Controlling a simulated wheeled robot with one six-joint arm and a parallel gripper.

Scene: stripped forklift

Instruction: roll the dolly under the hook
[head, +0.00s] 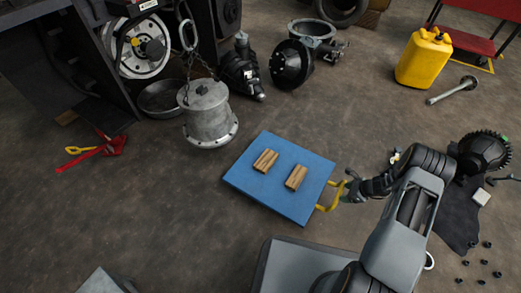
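The dolly (240,181) is a flat blue square platform on the floor in the middle of the head view, with two wooden blocks (296,178) on top. Its yellow handle (321,208) sticks out at the right edge. My gripper (347,190) is at this handle, at its right end; whether the fingers are closed on it is too small to tell. The hook (187,36) is a silver metal loop at upper left. A chain (190,68) runs from it to a grey flanged drum (208,115), left of and behind the dolly. The dolly's wheels are hidden.
A black pan (160,99) and dark machine parts (291,64) stand behind the dolly. A red tool (113,146) lies at left, a yellow can (424,59) at upper right. Small dark parts (484,262) lie scattered at lower right. Floor left of the dolly is clear.

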